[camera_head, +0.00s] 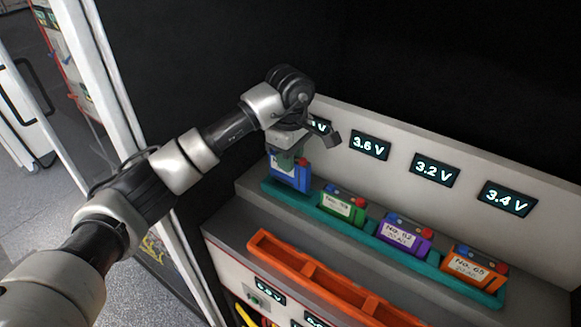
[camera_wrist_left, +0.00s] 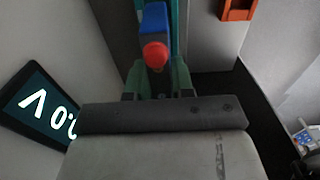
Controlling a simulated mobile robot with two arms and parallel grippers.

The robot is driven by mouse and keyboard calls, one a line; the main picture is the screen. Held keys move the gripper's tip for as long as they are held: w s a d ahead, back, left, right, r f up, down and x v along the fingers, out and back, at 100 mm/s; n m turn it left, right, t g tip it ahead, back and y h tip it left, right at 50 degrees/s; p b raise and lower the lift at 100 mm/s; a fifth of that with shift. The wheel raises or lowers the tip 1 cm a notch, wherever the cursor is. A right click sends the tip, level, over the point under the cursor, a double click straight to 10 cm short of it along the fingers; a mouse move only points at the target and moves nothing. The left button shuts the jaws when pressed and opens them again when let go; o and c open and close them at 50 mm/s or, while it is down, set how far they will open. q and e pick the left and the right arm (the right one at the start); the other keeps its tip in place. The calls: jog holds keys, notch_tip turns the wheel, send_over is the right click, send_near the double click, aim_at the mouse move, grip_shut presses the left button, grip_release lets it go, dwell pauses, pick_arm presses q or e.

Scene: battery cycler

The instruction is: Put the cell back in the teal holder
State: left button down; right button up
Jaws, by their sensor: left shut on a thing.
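My left gripper (camera_head: 287,155) is shut on the blue cell (camera_head: 289,176), gripping it from above. The cell is upright at the left end of the teal holder (camera_head: 405,264); I cannot tell whether its base is seated or just above the slot. In the left wrist view the blue cell (camera_wrist_left: 153,20), with its red terminal cap, shows between the green fingers of my gripper (camera_wrist_left: 158,76). A strip of the teal holder shows behind it. My right gripper is in neither view.
Green (camera_head: 342,206), purple (camera_head: 403,237) and orange (camera_head: 474,268) cells stand along the holder to the right. An empty-looking orange tray (camera_head: 320,283) lies in front. A panel with voltage displays (camera_head: 434,169) rises close behind.

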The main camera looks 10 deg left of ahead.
pick_arm(q)
notch_tip(320, 180, down, 4)
jog(key=shift+r+p, duration=0.2)
jog(key=shift+p, duration=0.3)
jog(key=shift+f, duration=0.1)
jog(key=c, duration=1.4)
grip_release()
jog(key=shift+f, duration=0.15)
jog(key=o, duration=0.4)
jog(key=shift+o, duration=0.2)
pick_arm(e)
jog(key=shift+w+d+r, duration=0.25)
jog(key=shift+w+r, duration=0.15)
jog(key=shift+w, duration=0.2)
